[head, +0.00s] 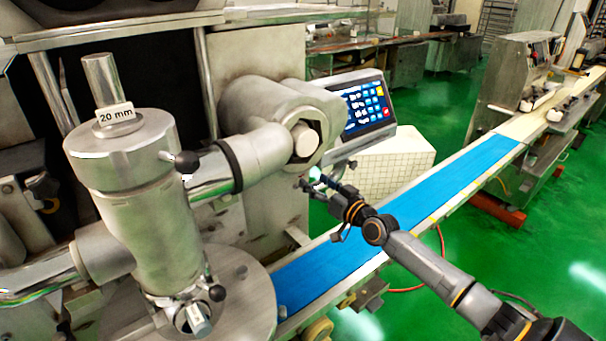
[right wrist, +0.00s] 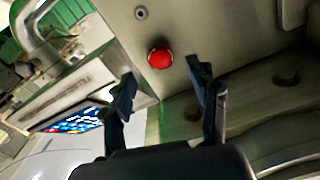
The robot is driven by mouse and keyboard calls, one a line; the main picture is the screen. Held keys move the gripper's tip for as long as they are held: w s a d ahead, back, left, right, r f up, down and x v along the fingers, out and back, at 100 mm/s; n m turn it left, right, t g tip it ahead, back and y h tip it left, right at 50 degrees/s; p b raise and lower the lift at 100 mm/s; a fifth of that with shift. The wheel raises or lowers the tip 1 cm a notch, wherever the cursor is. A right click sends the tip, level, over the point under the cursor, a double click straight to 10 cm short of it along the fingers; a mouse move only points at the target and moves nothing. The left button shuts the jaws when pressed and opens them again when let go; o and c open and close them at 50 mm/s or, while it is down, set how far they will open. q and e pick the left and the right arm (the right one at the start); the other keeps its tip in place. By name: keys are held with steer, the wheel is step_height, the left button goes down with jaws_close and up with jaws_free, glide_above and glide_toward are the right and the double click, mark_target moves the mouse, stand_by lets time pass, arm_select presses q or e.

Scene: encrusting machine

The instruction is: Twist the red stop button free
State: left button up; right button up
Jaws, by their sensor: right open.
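The red stop button (right wrist: 160,57) shows in the right wrist view as a round red knob on a metal panel of the machine. It lies ahead of my right gripper (right wrist: 163,85), between the lines of its two fingers. The fingers are spread and nothing is between them; the button looks apart from them. In the head view my right gripper (head: 312,182) is in front of the machine, below the control screen. I cannot make out the button in the head view. My left gripper is not in view.
The control screen (head: 366,107) sits just above my right gripper. A blue conveyor belt (head: 420,215) runs below my right arm. The metal cylinder marked 20 mm (head: 135,190) and its pipe stand to the left. Green floor is open at right.

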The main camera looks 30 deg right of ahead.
mark_target(302, 173)
steer(key=w, duration=0.2)
steer(key=w+b, duration=0.1)
steer(key=w, duration=0.2)
steer(key=shift+a, duration=0.2)
steer(key=shift+w, duration=0.45)
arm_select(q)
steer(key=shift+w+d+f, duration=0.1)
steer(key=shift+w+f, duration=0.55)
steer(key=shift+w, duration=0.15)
arm_select(e)
steer(key=c, duration=1.2)
